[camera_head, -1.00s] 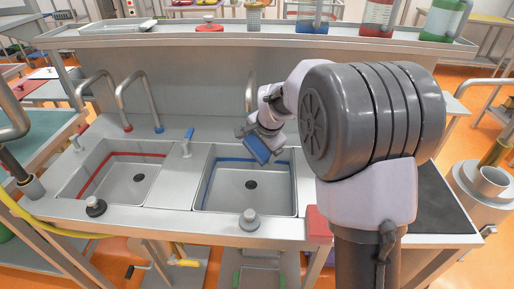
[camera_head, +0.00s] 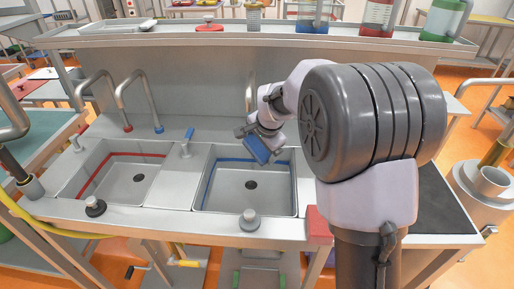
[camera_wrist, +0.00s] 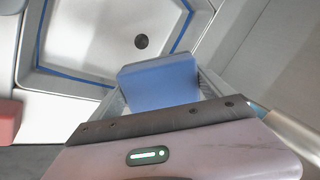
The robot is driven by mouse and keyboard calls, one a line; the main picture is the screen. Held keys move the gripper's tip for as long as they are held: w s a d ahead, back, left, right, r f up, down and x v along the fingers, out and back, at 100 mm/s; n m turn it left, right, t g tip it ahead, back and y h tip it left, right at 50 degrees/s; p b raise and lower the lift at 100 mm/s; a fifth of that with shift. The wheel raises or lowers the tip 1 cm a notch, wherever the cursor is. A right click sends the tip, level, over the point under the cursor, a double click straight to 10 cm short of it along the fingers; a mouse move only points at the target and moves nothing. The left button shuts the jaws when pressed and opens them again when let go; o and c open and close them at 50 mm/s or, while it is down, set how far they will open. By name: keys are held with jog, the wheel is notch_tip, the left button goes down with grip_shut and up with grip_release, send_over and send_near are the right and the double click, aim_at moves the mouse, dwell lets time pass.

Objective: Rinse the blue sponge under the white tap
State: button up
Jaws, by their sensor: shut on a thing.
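The blue sponge (camera_head: 257,151) is a flat block held over the back of the right basin (camera_head: 213,203), which has a blue line round its inside. My gripper (camera_head: 255,145) is shut on the sponge and holds it tilted above the basin floor. In the wrist view the sponge (camera_wrist: 160,82) sits between both fingers, with the drain beyond it. A tall, pale grey tap (camera_head: 250,88) rises behind my gripper; its base is hidden, so I cannot tell its marking. I cannot tell whether water runs or whether the sponge is under the spout.
The left basin (camera_head: 133,184) has a red line. Two bent taps stand behind it, one with a red base (camera_head: 127,128), one with a blue base (camera_head: 158,130). A blue-handled lever (camera_head: 187,141) stands between the basins. A red block (camera_head: 318,224) sits at the counter's front right.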

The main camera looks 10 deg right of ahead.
dwell(0.3)
jog(key=shift+a, duration=0.55)
jog(key=shift+d, duration=0.15)
jog(key=shift+d, duration=0.5)
jog(key=shift+a, duration=0.1)
jog(key=shift+a, duration=0.55)
jog(key=s+b, duration=0.4)
jog(key=s, duration=0.4)
jog(key=shift+d, duration=0.15)
dwell(0.7)
